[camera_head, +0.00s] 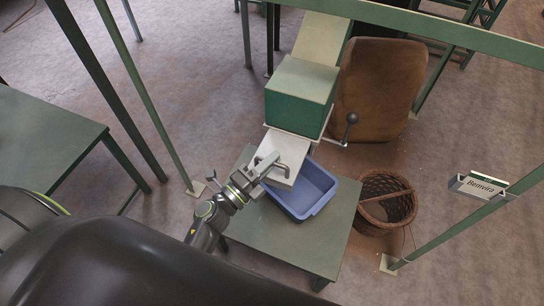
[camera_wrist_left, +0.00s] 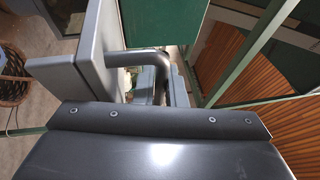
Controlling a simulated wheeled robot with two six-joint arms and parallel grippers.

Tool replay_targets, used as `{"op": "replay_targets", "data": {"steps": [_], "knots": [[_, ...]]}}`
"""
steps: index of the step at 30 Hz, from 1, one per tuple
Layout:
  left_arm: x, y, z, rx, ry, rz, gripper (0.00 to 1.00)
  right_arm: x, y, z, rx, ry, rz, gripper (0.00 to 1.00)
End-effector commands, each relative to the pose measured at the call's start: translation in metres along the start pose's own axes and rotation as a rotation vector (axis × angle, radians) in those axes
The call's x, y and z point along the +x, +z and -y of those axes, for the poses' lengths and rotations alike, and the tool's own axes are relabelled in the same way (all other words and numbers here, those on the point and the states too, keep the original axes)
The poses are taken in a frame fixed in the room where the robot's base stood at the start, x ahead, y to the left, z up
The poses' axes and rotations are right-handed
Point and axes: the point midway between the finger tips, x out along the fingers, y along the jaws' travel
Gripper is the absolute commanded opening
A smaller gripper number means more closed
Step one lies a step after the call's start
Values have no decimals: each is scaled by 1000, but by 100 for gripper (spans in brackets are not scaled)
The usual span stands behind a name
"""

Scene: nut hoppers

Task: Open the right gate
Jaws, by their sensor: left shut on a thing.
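A green hopper (camera_head: 300,95) stands on the far side of the small table. A pale chute-like part (camera_head: 285,152) sticks out from its lower front, above a blue bin. My left gripper (camera_head: 262,168) is shut on a grey bent handle at this pale part. In the left wrist view the handle (camera_wrist_left: 136,57) runs from a grey panel (camera_wrist_left: 92,58) to my gripper's fingers (camera_wrist_left: 155,85). I cannot tell from these views whether the gate is open. A crank-like lever with a dark knob (camera_head: 351,118) is on the hopper's right side. My right gripper is not in view.
The blue bin (camera_head: 318,200) stands on a green table (camera_head: 280,245), partly under the pale part. Green frame posts (camera_head: 150,105) stand at both sides.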

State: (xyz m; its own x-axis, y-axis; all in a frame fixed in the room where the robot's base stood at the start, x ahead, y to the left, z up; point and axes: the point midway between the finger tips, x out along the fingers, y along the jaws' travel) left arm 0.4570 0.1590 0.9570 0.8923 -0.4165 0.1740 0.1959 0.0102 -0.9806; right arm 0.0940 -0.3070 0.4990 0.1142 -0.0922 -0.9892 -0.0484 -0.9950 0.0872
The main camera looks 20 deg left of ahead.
Motion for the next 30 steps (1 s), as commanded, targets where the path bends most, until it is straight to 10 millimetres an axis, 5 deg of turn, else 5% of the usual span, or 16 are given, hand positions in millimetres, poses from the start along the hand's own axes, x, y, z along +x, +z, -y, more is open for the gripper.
{"op": "replay_targets", "data": {"steps": [2,3,8,22,30], "knots": [[-1,0,-2,0,4,0,0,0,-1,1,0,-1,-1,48],[-1,0,-2,0,4,0,12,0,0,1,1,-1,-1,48],[-1,0,-2,0,3,0,32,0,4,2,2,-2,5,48],[-3,0,-1,0,2,0,32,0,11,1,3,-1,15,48],[-44,0,-6,0,5,1,32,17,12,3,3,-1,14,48]]}}
